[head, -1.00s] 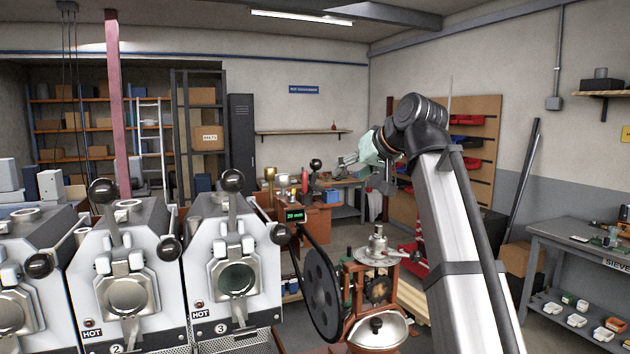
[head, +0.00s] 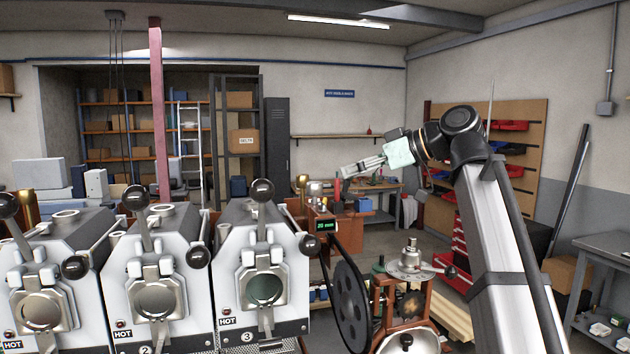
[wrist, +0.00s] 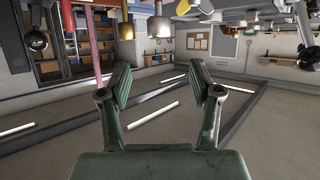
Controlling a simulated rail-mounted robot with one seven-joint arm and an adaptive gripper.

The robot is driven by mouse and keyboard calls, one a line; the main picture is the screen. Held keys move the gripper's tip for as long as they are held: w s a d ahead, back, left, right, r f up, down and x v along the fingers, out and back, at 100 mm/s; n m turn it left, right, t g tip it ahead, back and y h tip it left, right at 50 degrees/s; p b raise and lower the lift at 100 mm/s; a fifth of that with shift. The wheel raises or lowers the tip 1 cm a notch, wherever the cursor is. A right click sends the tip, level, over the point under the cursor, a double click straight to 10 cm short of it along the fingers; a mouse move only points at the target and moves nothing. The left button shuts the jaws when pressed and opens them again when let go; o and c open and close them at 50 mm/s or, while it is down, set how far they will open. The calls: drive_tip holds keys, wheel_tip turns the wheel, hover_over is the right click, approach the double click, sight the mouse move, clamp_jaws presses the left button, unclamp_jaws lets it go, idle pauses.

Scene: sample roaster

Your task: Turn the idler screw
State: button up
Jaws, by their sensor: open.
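My gripper (head: 362,167) is raised in the head view, right of the roaster units, and points left and slightly down. In the wrist view my gripper (wrist: 160,88) shows two green fingers spread apart with nothing between them. I cannot make out the idler screw for certain in either view. A black flywheel (head: 351,305) with a belt stands right of the roaster units, beside a small brown machine with a round metal top plate (head: 410,270). My gripper is above and behind these, apart from them.
Several white roaster units with black ball levers, such as the one marked 3 (head: 262,275), line the left and centre. A green-lit display (head: 326,225) stands beside them. A grey table (head: 605,250) is at the right. The air around my gripper looks clear.

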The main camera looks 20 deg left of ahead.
sight(316, 183)
drive_tip(key=p+x, duration=0.2)
drive_tip(key=x, duration=0.9)
drive_tip(key=shift+a+f, duration=0.15)
drive_tip(key=shift+a, duration=0.05)
drive_tip(key=c, duration=1.2)
